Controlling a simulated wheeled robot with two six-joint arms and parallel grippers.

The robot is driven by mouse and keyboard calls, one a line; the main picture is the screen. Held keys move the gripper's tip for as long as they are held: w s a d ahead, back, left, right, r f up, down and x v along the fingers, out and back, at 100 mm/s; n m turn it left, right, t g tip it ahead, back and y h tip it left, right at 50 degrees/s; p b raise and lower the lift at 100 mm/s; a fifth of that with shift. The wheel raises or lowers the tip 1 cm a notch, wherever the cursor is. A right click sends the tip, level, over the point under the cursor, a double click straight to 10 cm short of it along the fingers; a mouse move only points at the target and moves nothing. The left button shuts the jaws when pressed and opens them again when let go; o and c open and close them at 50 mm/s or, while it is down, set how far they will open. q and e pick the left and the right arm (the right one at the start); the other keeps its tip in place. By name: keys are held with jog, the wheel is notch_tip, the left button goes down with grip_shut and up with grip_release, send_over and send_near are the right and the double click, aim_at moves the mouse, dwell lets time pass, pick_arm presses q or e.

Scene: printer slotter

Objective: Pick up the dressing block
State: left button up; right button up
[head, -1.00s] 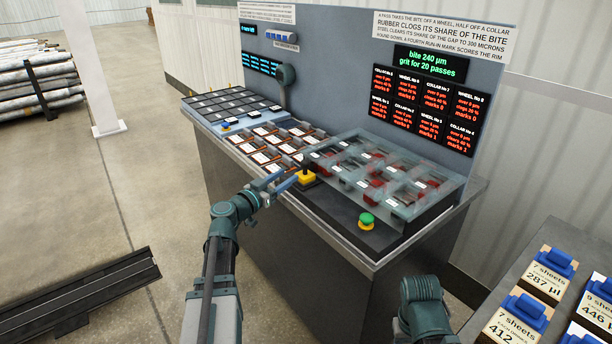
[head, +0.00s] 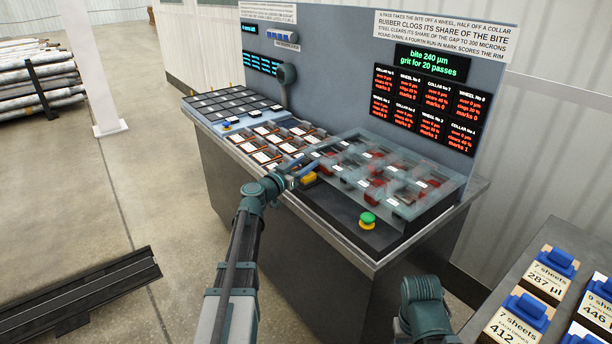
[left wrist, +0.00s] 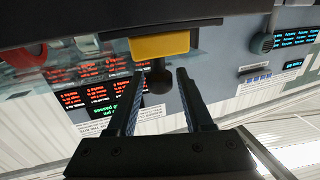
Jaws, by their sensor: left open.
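The dressing block appears to be the yellow block (head: 309,179) with a black knob on the console's front ledge. In the left wrist view the yellow block (left wrist: 160,45) is at the top middle, with its black knob (left wrist: 158,83) pointing toward me. My left gripper (head: 301,169) is at the block and partly hides it in the head view. In the left wrist view my left gripper (left wrist: 159,74) is open, with the knob showing between its two fingers. Contact cannot be told. My right gripper is out of view; only part of my right arm shows.
A clear cover (head: 385,172) over red and dark parts lies right of the block. A green button (head: 367,219) is on the front ledge. White-labelled slots (head: 262,157) lie to the left. An upright panel (head: 340,75) with displays stands behind. Blue-handled boxes (head: 525,310) stand at lower right.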

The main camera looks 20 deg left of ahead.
aim_at(306, 161)
pick_arm(q)
jog(key=shift+w, duration=0.25)
jog(key=shift+c, duration=0.2)
grip_shut()
jog(key=shift+r, duration=0.1)
jog(key=shift+r+p, duration=0.45)
jog(key=shift+p, duration=0.1)
notch_tip(306, 161, up, 3)
jog(key=p, duration=0.2)
jog(key=shift+f+p, duration=0.1)
jog(key=shift+p, duration=0.25)
jog(key=s+d, duration=0.3)
jog(key=s, duration=0.4)
jog(key=s+d+r+p, duration=0.1)
jog(key=s+d, duration=0.2)
jog(key=s, duration=0.4)
jog(key=shift+s+d, duration=0.25)
jog(key=shift+s, duration=0.15)
